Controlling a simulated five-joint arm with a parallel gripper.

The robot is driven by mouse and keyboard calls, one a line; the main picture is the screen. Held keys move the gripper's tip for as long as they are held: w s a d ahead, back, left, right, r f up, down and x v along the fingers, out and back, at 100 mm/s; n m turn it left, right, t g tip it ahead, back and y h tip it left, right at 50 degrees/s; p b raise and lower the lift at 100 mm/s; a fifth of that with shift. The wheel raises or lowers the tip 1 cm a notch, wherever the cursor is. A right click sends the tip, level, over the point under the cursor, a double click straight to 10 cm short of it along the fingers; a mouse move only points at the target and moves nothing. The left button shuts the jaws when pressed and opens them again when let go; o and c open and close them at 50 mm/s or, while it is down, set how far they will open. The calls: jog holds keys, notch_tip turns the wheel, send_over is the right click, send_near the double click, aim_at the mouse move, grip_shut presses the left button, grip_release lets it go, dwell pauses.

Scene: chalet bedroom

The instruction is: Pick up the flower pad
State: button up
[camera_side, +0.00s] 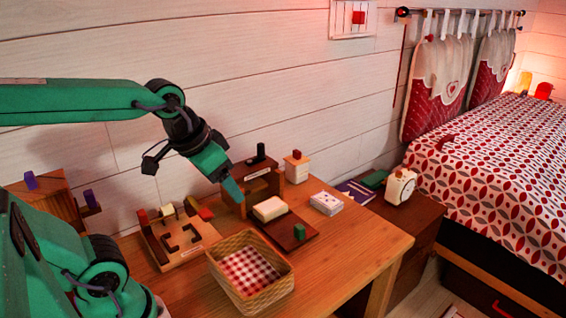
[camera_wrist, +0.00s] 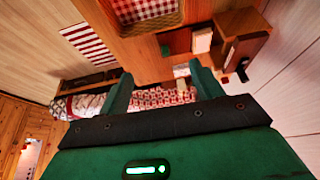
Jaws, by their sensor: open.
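The flower pad (camera_side: 327,203) looks like a small white block with a faint pattern on top. It lies flat on the wooden table, right of the dark board. In the wrist view, a small pale shape near the right finger (camera_wrist: 182,71) may be the pad, but it is too small to be sure. My gripper (camera_side: 233,190) is in the air near the brown box, left of the pad and apart from it. In the wrist view, my gripper (camera_wrist: 161,83) has its two green fingers spread, with nothing held between them.
A dark board (camera_side: 299,241) carries a cream block (camera_side: 270,208) and a green block (camera_side: 299,231). A wicker basket (camera_side: 222,275) with checked cloth stands in front. A brown box (camera_side: 265,180) and small drawers (camera_side: 297,171) stand behind. A clock (camera_side: 400,187) stands on the nightstand.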

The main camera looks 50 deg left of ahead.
jog(key=w+a+f+g, duration=0.1)
jog(key=w+a+g, duration=0.15)
jog(key=w, duration=0.45)
jog(key=g, duration=0.3)
send_over(270, 206)
jog(key=shift+t, duration=0.25)
notch_tip(270, 206, down, 14)
jog(key=shift+s+r, duration=0.1)
jog(key=shift+r, duration=0.05)
jog(key=shift+a+f, duration=0.15)
jog(key=shift+f, duration=0.1)
jog(key=shift+f, duration=0.1)
jog(key=shift+f, duration=1.2)
jog(key=shift+f, duration=0.1)
jog(key=shift+w+f, duration=0.2)
jog(key=shift+f, duration=2.3)
